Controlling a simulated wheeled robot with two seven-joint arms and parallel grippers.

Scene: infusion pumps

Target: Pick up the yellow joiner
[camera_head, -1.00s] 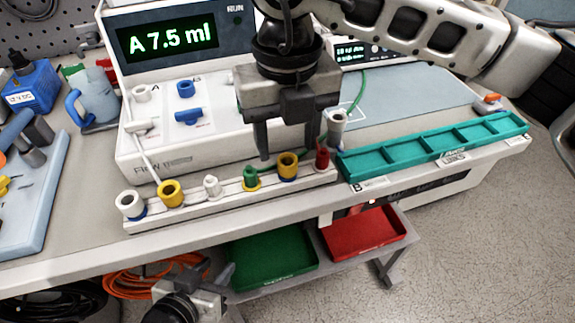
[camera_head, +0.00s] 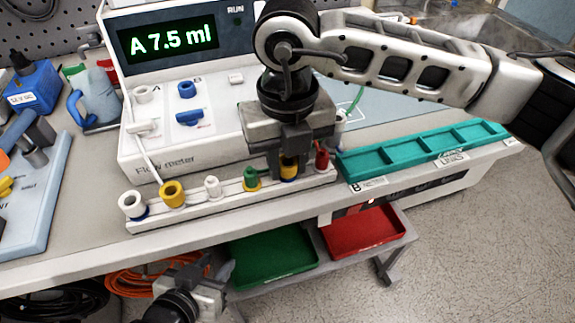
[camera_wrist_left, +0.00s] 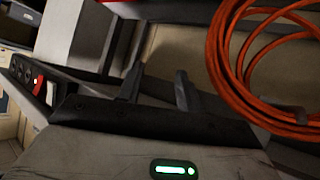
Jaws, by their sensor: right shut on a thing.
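The white rack (camera_head: 230,205) along the bench's front edge holds a row of coloured joiners. My right gripper (camera_head: 288,162) comes down over the rack and is shut on a yellow joiner (camera_head: 289,164) near the rack's right end. The fingers hide much of this joiner, and a blue part shows below it. Another yellow joiner (camera_head: 172,192) stands near the rack's left end, away from both grippers. My left gripper (camera_head: 219,272) is low in front of the bench, empty; its fingers stand apart in the left wrist view (camera_wrist_left: 160,88).
A green joiner (camera_head: 251,178) and a red joiner (camera_head: 322,157) flank my right gripper closely. The flow meter (camera_head: 145,165) stands behind the rack. A teal divided tray (camera_head: 400,158) lies to the right. Green (camera_head: 268,260) and red (camera_head: 360,235) trays sit below the bench.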

